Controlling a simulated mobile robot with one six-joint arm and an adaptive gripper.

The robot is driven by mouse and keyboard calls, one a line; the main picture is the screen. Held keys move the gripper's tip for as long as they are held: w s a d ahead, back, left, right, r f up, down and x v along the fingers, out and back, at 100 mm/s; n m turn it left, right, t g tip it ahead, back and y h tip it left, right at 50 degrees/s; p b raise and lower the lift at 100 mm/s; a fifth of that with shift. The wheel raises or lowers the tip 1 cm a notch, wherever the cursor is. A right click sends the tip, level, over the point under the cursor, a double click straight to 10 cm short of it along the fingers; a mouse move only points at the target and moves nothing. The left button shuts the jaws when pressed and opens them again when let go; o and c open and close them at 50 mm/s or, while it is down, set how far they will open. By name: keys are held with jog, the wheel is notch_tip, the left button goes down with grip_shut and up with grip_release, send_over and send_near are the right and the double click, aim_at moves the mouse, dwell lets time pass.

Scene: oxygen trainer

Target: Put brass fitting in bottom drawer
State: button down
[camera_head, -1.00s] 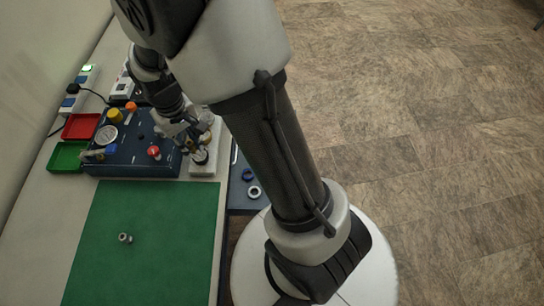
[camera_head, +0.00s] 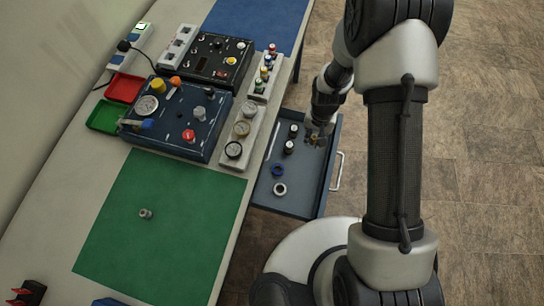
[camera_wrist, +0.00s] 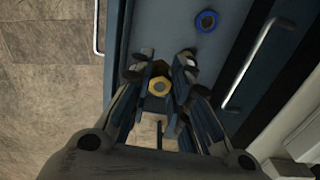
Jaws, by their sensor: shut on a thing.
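The brass fitting (camera_wrist: 159,86) is a golden hex ring between my fingertips in the wrist view. My gripper (camera_wrist: 158,78) is shut on it. In the head view my gripper (camera_head: 316,136) is over the right side of an open blue-grey drawer (camera_head: 303,193), with a bit of brass (camera_head: 313,140) at its tips. I cannot tell whether the fitting touches the drawer floor. The wrist view shows the drawer floor (camera_wrist: 165,22) beneath, and a shut cabinet front with another handle (camera_wrist: 250,68) at right.
The drawer holds a blue ring (camera_head: 277,170), a pale ring (camera_head: 280,189) and several dark-and-white fittings (camera_head: 289,147). A white block (camera_head: 254,125) with gauges stands at the table edge. A silver fitting (camera_head: 145,213) lies on the green mat (camera_head: 175,245).

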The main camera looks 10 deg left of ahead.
notch_tip(320, 180, down, 3)
jog(key=a, duration=0.1)
jog(key=b, duration=0.4)
send_over(301, 167)
notch_tip(301, 167, down, 14)
jog(key=shift+d, duration=0.1)
jog(key=shift+f+b, duration=0.55)
jog(key=shift+f, duration=2)
jog(key=shift+f, duration=0.15)
jog(key=shift+f, duration=0.15)
jog(key=c, duration=1.5)
grip_release()
notch_tip(301, 167, up, 13)
jog(key=p, duration=0.3)
jog(key=shift+f, duration=0.15)
